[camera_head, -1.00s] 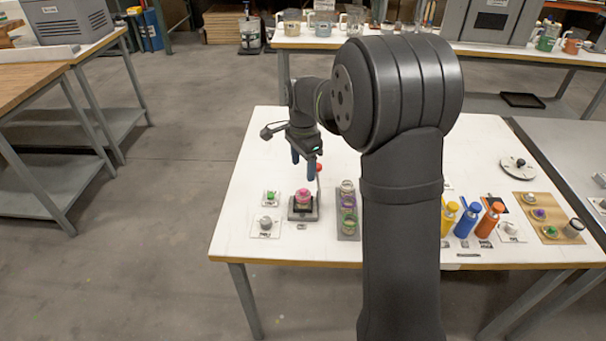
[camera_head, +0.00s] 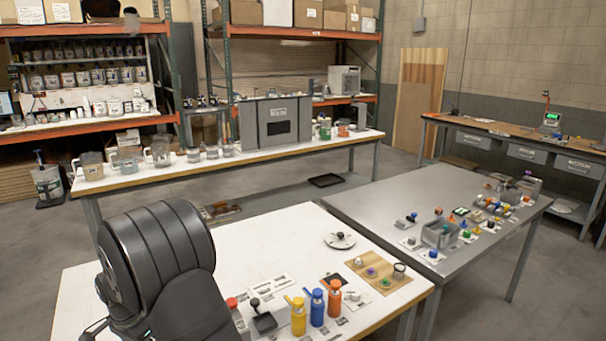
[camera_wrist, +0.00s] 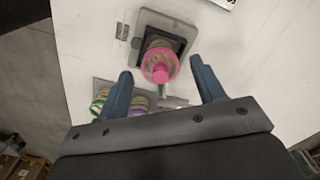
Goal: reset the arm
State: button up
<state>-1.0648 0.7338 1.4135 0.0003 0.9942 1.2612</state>
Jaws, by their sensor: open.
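My gripper (camera_wrist: 160,92) is in the wrist view, with two blue fingers spread apart and nothing between them. It hangs above the white table (camera_wrist: 90,55). A round container with a pink top (camera_wrist: 160,66) sits on a square grey stand (camera_wrist: 183,30) just beyond the fingertips, apart from them. In the head view only part of my arm shows at the lower left; the gripper is outside that picture.
A grey rack with several small containers (camera_wrist: 100,105) lies near the left finger. Yellow (camera_head: 298,318), blue (camera_head: 317,308) and orange (camera_head: 334,300) bottles stand near the white table's front edge. A grey table (camera_head: 390,205) with many small items adjoins it at right.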

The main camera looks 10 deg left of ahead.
notch_tip(320, 180, down, 4)
jog(key=shift+r, duration=2.25)
jog(key=shift+f, duration=0.1)
